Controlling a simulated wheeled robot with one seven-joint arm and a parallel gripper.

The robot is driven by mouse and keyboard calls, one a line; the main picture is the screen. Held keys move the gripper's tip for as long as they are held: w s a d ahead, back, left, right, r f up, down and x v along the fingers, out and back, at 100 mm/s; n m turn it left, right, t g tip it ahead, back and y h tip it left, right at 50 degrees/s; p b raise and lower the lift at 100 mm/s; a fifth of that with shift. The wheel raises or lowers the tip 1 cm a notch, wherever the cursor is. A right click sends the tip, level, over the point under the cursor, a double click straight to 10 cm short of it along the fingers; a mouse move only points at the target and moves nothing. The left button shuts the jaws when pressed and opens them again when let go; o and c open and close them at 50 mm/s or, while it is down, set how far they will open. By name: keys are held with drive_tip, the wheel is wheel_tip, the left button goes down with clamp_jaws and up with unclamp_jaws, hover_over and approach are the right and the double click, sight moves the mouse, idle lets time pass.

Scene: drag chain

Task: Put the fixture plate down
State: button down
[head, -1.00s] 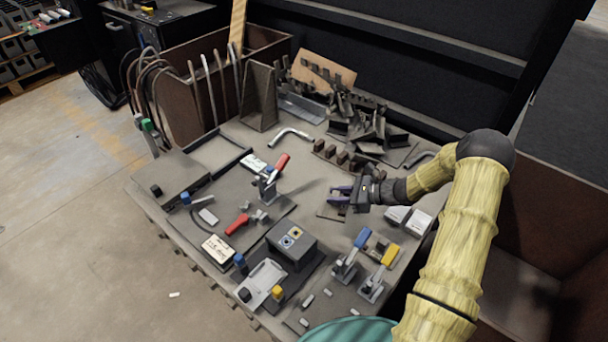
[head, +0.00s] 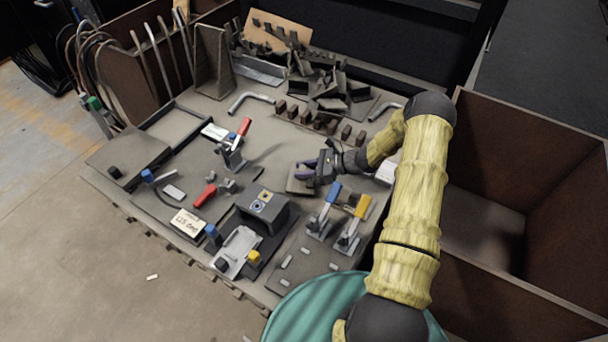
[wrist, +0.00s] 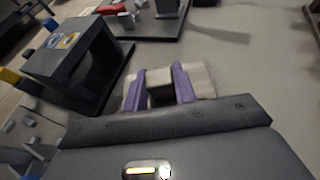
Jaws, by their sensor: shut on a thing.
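A dark box with blue and yellow rings (head: 262,208) stands left of the plate. Blue-handled (head: 333,194) and yellow-handled (head: 362,207) clamps stand in front. A row of brown blocks (head: 315,118) lies behind. Bare bench surface (head: 265,150) shows left of the gripper.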

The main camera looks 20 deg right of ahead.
drive_tip(key=shift+f, duration=1.1)
drive_tip(key=shift+f+b, duration=0.1)
drive_tip(key=shift+b, duration=0.2)
drive_tip(key=c, duration=1.1)
unclamp_jaws()
drive_tip(key=shift+d+r, duration=0.15)
drive_tip(key=shift+r, duration=0.05)
drive_tip(key=p+v, duration=0.3)
drive_tip(key=v, duration=0.8)
drive_tip(key=shift+s+d, duration=0.15)
drive_tip(key=shift+d, duration=0.1)
drive_tip(key=shift+s, duration=0.1)
